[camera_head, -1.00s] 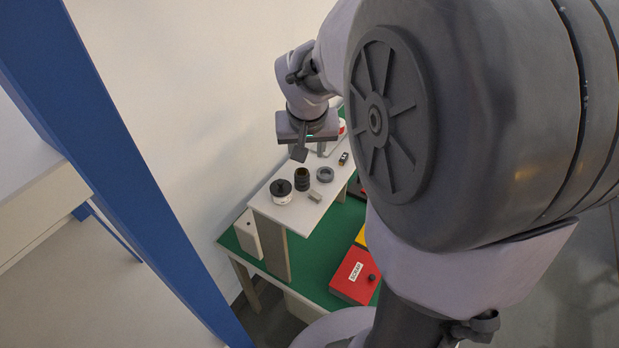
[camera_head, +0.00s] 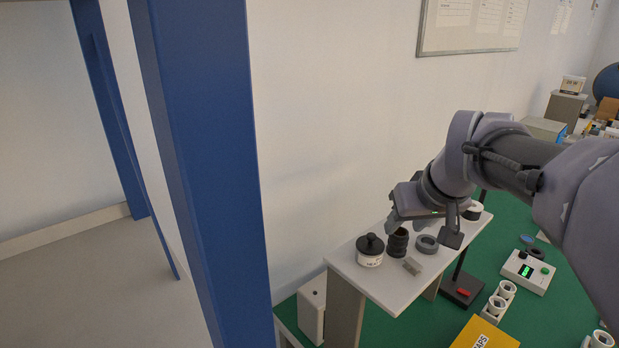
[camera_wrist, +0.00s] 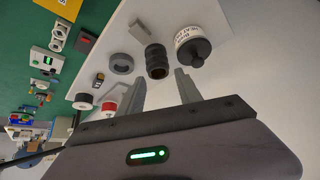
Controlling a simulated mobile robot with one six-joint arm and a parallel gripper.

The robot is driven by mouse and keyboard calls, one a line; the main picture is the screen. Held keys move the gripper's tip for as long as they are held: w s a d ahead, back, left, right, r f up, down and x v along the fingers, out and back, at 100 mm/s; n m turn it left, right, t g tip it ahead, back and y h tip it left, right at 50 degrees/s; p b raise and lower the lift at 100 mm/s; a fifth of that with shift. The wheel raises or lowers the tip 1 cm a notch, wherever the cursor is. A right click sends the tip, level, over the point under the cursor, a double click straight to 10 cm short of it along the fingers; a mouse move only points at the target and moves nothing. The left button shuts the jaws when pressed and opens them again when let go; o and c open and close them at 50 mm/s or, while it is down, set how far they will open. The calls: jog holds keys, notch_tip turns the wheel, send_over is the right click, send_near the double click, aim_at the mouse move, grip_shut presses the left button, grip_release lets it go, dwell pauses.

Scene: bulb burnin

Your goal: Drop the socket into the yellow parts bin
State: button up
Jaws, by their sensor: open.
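A black ribbed cylinder, which looks like the socket (camera_head: 398,244), stands upright on a white raised shelf (camera_head: 385,290). It also shows in the wrist view (camera_wrist: 157,62), just beyond the gap between my fingertips. My gripper (camera_head: 424,231) is open, with nothing between its fingers, close to the shelf items; the fingers also show in the wrist view (camera_wrist: 159,77). I cannot tell whether a finger touches the cylinder. A yellow box (camera_head: 484,334), its label partly cut off, is at the bottom edge of the head view; it also shows in the wrist view (camera_wrist: 52,9).
A white jar with a black knobbed lid (camera_head: 370,251) stands left of the cylinder. A meter with a green display (camera_head: 528,271) and white cups (camera_head: 496,305) stand on the green bench. A blue post (camera_head: 205,170) rises at left.

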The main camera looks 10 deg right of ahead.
aim_at(401, 233)
jog(key=b+x, duration=0.1)
jog(key=x, duration=0.1)
jog(key=b+x, duration=0.1)
jog(key=x, duration=0.1)
jog(key=shift+s+d+f, duration=0.1)
jog(key=shift+d+f, duration=0.05)
jog(key=shift+f, duration=0.3)
jog(key=shift+w+f, duration=0.25)
jog(key=shift+w, duration=0.05)
jog(key=shift+r, duration=0.15)
jog(key=shift+c, duration=0.2)
grip_shut()
